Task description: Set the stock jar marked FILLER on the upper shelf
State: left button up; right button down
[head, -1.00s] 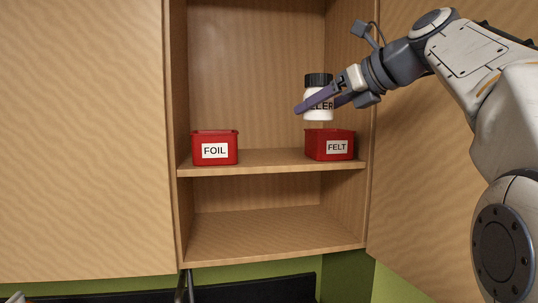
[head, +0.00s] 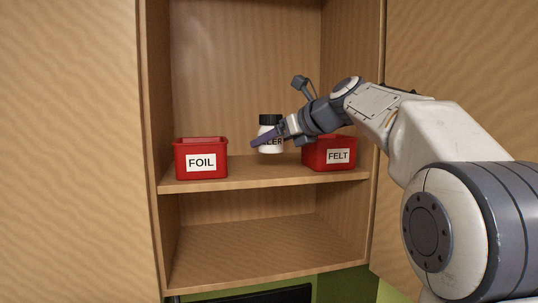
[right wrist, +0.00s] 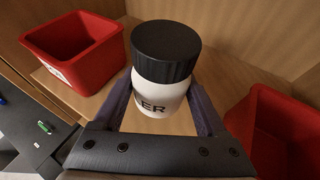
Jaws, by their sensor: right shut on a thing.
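The FILLER jar (head: 270,134) is white with a black lid, and only the end of its label shows. My right gripper (head: 268,139) is shut on the jar and holds it upright between the two red bins, over the upper shelf (head: 250,174). The right wrist view shows the jar (right wrist: 163,70) between the two fingers (right wrist: 160,108). I cannot tell whether its base touches the shelf. My left gripper is not in view.
A red bin marked FOIL (head: 200,158) stands left on the upper shelf. A red bin marked FELT (head: 330,153) stands right, close to my gripper. The lower shelf (head: 260,250) is empty. Open cabinet doors flank the opening.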

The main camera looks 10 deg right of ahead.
aim_at(269, 171)
jog(key=shift+w+a+f, duration=0.15)
jog(key=shift+w+a, duration=0.05)
jog(key=shift+w, duration=0.05)
jog(key=shift+f, duration=2)
jog(key=shift+f, duration=0.1)
grip_release()
jog(key=shift+f, duration=0.1)
jog(key=shift+s+d+r+b, duration=0.15)
jog(key=shift+s+r+b, duration=0.05)
jog(key=shift+s+b, duration=0.1)
jog(key=b+v, duration=0.2)
jog(key=v, duration=0.9)
jog(key=shift+s+b, duration=0.2)
jog(key=shift+b, duration=0.15)
